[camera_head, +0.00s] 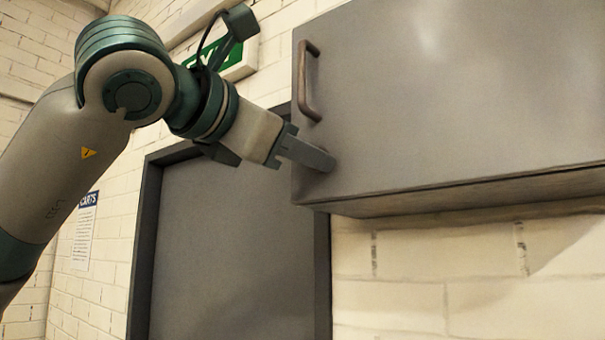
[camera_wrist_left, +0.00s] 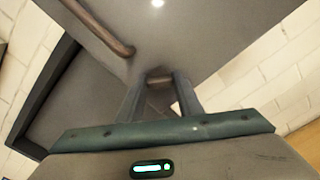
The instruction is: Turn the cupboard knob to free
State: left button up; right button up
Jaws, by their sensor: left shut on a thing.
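The grey cupboard (camera_head: 460,90) hangs on the wall at the upper right of the head view. A curved brown handle (camera_head: 307,82) is fixed near the left edge of its door. My left gripper (camera_head: 325,160) reaches the door's lower left corner, below the handle. In the left wrist view the two fingers (camera_wrist_left: 160,85) are closed around a small brownish knob (camera_wrist_left: 159,78) on the door face. The handle (camera_wrist_left: 105,30) also shows there, up and left of the fingers. The fingers hide most of the knob, so its turn angle cannot be read. My right gripper is out of view.
A grey door (camera_head: 235,250) in a dark frame stands below and left of the cupboard. A green exit sign (camera_head: 232,58) and a paper notice (camera_head: 85,230) are on the white brick wall. The wall below the cupboard is clear.

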pick_arm(q)
jog(key=m+b, duration=0.3)
jog(key=m, duration=0.8)
jog(key=shift+f, duration=0.1)
dwell(0.5)
jog(key=o, duration=1.1)
jog(key=shift+d, duration=0.1)
jog(key=shift+s, duration=0.1)
